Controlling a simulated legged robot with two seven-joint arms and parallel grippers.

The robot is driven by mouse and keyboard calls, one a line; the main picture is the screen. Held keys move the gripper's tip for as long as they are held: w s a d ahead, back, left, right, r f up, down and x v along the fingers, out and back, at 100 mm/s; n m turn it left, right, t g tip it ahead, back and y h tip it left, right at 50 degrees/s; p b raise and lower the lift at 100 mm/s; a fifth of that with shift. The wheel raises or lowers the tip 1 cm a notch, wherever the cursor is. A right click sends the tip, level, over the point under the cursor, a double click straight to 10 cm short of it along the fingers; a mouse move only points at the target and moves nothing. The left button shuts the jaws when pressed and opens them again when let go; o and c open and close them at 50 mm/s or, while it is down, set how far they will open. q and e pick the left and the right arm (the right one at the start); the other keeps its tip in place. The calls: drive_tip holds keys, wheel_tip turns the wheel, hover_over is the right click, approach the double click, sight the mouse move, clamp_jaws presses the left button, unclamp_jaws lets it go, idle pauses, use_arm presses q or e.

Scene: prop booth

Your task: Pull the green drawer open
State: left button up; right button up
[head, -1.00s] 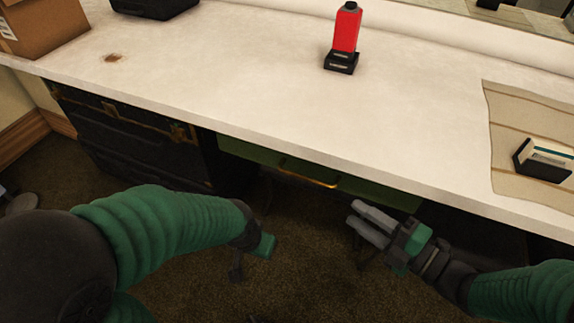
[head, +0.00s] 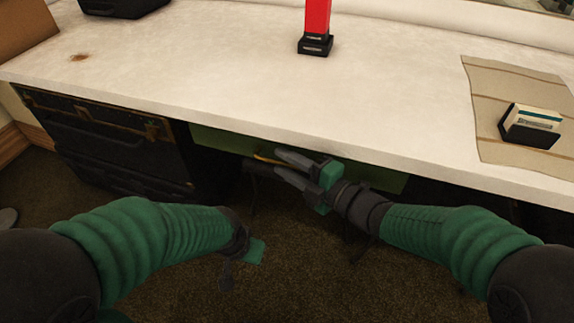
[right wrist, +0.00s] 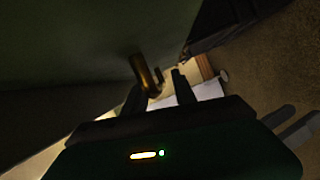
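The green drawer (head: 222,140) sits under the front edge of the white counter, and its front looks flush with it. Its brass handle (head: 268,160) is partly hidden by my right gripper. My right gripper (head: 262,159) is open at the handle, one finger on each side of it in the head view. In the right wrist view the handle (right wrist: 144,74) stands out from the dark green front, ahead of the gap between the open fingers (right wrist: 159,92). Contact cannot be seen. My left gripper (head: 240,265) hangs low over the carpet, away from the drawer; its fingers are unclear.
The white counter (head: 200,75) overhangs the drawer and lies just above my right gripper. A black case (head: 110,145) stands left of the drawer. A red bottle on a black base (head: 316,43) and a card holder on a striped mat (head: 480,100) are on top. The carpet in front is clear.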

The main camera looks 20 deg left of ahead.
drive_tip(key=shift+a, duration=0.25)
drive_tip(key=shift+c, duration=1.2)
clamp_jaws()
drive_tip(key=shift+d+f, duration=0.25)
drive_tip(key=shift+d, duration=0.05)
